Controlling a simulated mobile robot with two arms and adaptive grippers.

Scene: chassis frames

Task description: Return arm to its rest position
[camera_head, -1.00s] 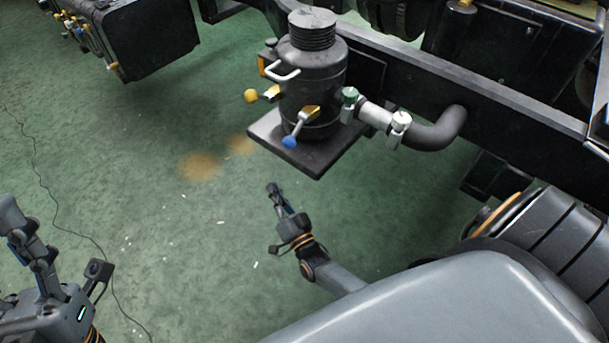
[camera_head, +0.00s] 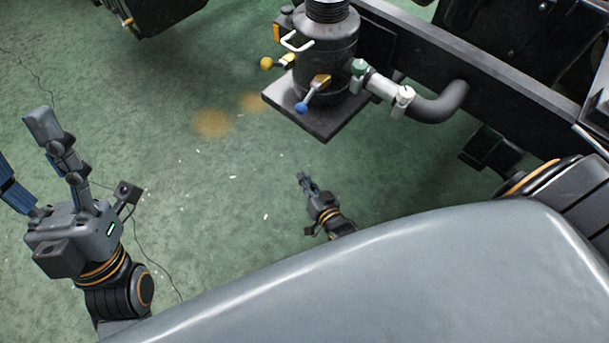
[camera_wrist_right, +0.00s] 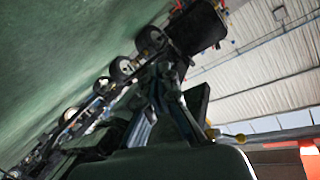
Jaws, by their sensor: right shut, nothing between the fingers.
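My right gripper (camera_head: 303,179) is small and partly shown past the edge of my grey body, over the green floor. Its fingers are together and hold nothing. In the right wrist view the fingers (camera_wrist_right: 163,88) point away from the camera, dark and close together. My left gripper (camera_head: 20,145) is at the left edge with its fingers spread wide and nothing between them. Part of the right arm is hidden behind my body.
A dark cylinder (camera_head: 327,65) with yellow and blue valve handles stands on a square plate (camera_head: 325,121), ahead of the right gripper. A grey pipe (camera_head: 440,105) joins it to the chassis rail (camera_head: 500,100). The green floor (camera_head: 200,190) between the grippers is clear apart from small scraps and a thin cable.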

